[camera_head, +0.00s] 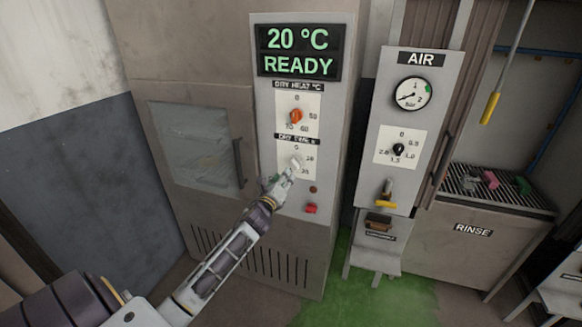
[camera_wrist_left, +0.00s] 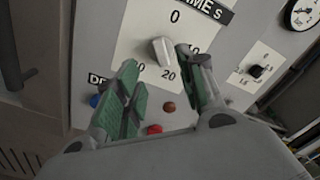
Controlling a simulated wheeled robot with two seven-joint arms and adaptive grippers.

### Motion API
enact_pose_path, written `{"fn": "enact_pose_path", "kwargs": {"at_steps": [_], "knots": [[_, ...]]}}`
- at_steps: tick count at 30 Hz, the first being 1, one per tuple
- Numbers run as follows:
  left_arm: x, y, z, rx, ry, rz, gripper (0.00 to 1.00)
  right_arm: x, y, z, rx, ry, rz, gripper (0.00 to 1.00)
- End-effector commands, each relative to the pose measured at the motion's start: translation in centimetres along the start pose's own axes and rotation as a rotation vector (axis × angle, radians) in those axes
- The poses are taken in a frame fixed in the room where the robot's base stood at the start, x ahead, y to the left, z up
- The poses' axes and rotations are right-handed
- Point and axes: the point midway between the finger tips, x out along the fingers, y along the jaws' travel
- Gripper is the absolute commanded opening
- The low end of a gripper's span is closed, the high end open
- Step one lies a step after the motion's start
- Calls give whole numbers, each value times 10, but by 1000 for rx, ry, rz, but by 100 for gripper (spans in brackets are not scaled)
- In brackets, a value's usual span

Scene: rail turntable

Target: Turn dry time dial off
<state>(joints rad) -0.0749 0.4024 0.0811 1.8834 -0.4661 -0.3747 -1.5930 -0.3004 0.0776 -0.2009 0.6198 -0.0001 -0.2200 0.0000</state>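The dry time dial (camera_head: 296,161) is a pale knob on a white scale plate, low on the grey oven panel. In the left wrist view the knob (camera_wrist_left: 161,52) lies between and just ahead of my fingertips, with 0 above it and 20 below. Its long axis tilts from upper left toward the 20; I cannot tell which end is the pointer. My left gripper (camera_head: 284,175) is open, its green-padded fingers on either side of the knob, with no clear contact. It partly covers the scale in the head view. My right gripper is not in view.
The orange dry heat dial (camera_head: 296,116) sits above, under a display (camera_head: 299,52) reading 20 °C READY. A red button (camera_head: 311,208) is below. The AIR panel (camera_head: 420,75) with its black dial (camera_head: 398,150) stands right. The oven door handle (camera_head: 239,163) is left.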

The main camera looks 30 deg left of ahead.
Motion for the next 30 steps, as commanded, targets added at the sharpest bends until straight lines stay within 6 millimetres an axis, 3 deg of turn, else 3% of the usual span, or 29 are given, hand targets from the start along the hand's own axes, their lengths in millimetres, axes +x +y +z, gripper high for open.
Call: {"fn": "enact_pose_path", "kwargs": {"at_steps": [30], "knots": [[78,0,0,-1,0,0,39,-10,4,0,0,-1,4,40]]}}
